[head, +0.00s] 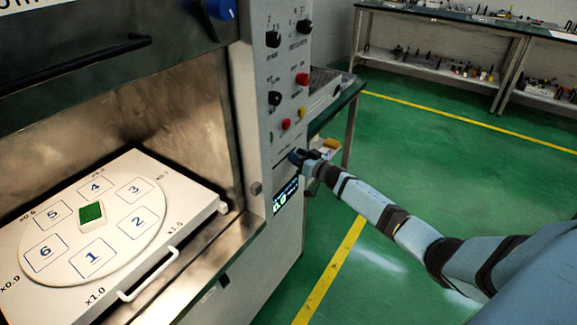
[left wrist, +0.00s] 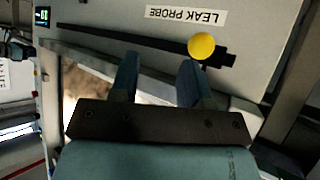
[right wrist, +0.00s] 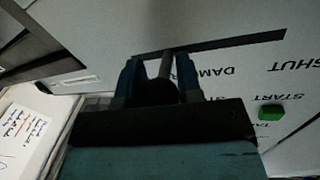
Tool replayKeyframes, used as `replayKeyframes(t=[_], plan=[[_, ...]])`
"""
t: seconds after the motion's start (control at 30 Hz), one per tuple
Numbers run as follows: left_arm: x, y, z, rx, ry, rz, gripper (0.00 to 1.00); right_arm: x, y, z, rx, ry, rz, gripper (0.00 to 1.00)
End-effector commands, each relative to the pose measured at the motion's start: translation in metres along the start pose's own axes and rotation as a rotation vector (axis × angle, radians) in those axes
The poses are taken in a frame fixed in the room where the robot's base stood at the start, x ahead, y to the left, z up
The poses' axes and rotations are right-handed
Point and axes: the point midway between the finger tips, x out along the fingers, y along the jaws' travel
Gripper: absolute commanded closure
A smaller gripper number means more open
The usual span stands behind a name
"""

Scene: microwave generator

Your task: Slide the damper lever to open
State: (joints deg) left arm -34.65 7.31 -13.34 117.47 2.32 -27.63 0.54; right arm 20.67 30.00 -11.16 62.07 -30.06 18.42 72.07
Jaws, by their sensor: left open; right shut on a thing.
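The damper lever (right wrist: 166,64) is a dark post standing in a long slot (right wrist: 235,43) in the pale panel. In the right wrist view it is near the slot's left end, away from the upside-down SHUT label (right wrist: 292,60) at the right. My right gripper (right wrist: 158,72) is shut around the lever. In the head view my right gripper (head: 298,157) is at the control panel, hiding the lever. Part of the DAMPER label is hidden by my gripper. My left gripper (left wrist: 158,75) is open and empty, in front of a panel labelled LEAK PROBE (left wrist: 186,16).
A green START button (right wrist: 271,112) is right of my right gripper. Knobs and coloured buttons sit above on the control panel (head: 262,110). A white numbered tray (head: 178,200) extends from the open chamber. A yellow ball (left wrist: 201,46) is near my left fingers. Green floor is clear at right.

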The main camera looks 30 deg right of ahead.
Motion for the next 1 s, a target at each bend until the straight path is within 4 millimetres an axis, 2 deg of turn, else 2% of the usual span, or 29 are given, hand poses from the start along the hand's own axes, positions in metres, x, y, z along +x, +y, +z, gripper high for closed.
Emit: replayKeyframes(t=[0.03,0.17,0.5,0.53,0.6,0.63,1.0], plan=[[0.002,0.0,0.002,0.0,0.0,0.0,0.57,0.003,0.012,-0.002,-0.003,0.0,0.002,1.0],[0.003,0.001,0.002,-0.002,0.004,-0.001,0.57,0.005,0.026,-0.005,-0.001,0.001,0.001,1.0],[0.001,0.005,-0.006,-0.012,0.017,0.002,0.57,0.005,0.03,-0.008,-0.001,0.003,0.005,1.0],[0.001,0.005,-0.005,-0.012,0.017,0.002,0.57,0.005,0.03,-0.008,-0.001,0.003,0.005,0.6],[0.001,0.005,-0.005,-0.011,0.016,0.002,0.57,0.005,0.03,-0.008,-0.001,0.003,0.004,0.44],[0.001,0.005,-0.005,-0.01,0.016,0.002,0.57,0.005,0.03,-0.008,-0.001,0.003,0.004,0.42],[0.001,0.002,0.001,0.002,0.002,0.002,0.57,-0.001,0.028,-0.005,0.0,0.0,0.002,0.42]])
